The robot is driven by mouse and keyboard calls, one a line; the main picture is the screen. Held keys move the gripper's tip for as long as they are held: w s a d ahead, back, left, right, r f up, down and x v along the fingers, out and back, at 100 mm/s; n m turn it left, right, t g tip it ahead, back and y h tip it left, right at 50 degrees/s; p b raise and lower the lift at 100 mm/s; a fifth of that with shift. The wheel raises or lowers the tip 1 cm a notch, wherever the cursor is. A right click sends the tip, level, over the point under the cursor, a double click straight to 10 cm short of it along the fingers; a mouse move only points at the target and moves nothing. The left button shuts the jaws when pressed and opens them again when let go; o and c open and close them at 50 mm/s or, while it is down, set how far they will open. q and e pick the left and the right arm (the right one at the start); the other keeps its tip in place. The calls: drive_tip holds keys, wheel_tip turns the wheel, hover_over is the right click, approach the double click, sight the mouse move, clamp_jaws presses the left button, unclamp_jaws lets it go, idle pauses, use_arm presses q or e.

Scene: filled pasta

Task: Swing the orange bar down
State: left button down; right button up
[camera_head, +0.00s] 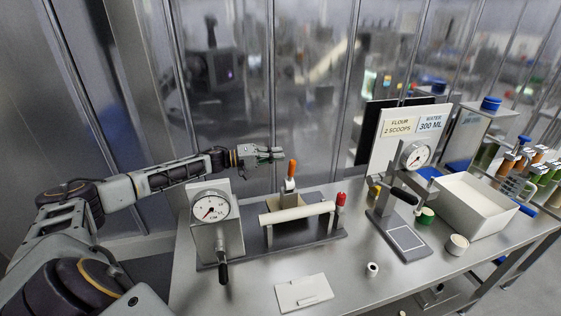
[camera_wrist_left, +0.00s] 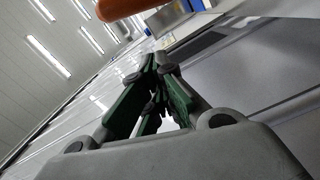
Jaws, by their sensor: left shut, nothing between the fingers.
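The orange bar (camera_head: 291,169) stands upright on a grey stem at the back of the press-like device, whose pale roller (camera_head: 297,213) lies across the front. In the left wrist view a rounded orange end (camera_wrist_left: 122,8) shows at the top edge. My left gripper (camera_head: 281,154) is shut and empty, just left of the bar's top and about level with it. Its green finger pads (camera_wrist_left: 150,105) meet in the left wrist view. I cannot tell whether the gripper touches the bar. My right gripper is in neither view.
A dial gauge with a black lever (camera_head: 211,208) stands left of the device. A red-topped post (camera_head: 341,200) stands at its right end. A second dial (camera_head: 415,154), a white bin (camera_head: 474,207) and a recipe sign (camera_head: 405,128) are further right. A pale plate (camera_head: 304,293) lies in front.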

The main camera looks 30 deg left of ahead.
sight(291, 176)
use_arm(q)
drive_tip(key=s+d, duration=0.1)
drive_tip(key=d, duration=0.2)
drive_tip(key=shift+s+f+p, duration=0.35)
drive_tip(key=shift+f, duration=0.05)
drive_tip(key=shift+s+d, duration=0.1)
idle(0.7)
